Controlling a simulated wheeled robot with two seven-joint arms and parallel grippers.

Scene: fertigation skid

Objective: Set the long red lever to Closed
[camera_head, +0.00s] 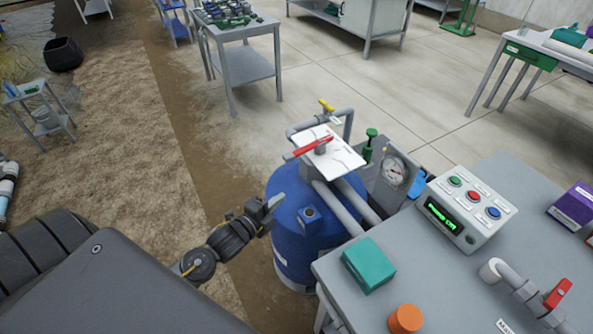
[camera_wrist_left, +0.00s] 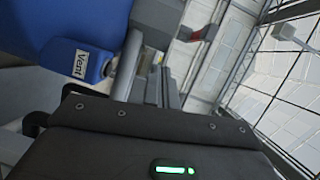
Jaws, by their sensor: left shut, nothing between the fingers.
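The long red lever (camera_head: 313,146) sits on top of a valve over a white plate (camera_head: 334,160), above the blue tank (camera_head: 290,232). It slants from lower left to upper right in the head view. Red also shows at the top of the left wrist view (camera_wrist_left: 212,27), probably the lever's end. My left gripper (camera_head: 272,204) is shut and empty, beside the tank's upper left side, below and left of the lever, and apart from it. Writing on the plate is too small to read. My right gripper is out of view.
A blue block labelled Vent (camera_wrist_left: 82,62) is close to my left gripper. A yellow handle (camera_head: 326,105) and a gauge (camera_head: 394,172) stand near the lever. The grey table (camera_head: 430,290) at right holds a control box (camera_head: 466,210), teal box (camera_head: 368,266) and short red handle (camera_head: 558,293).

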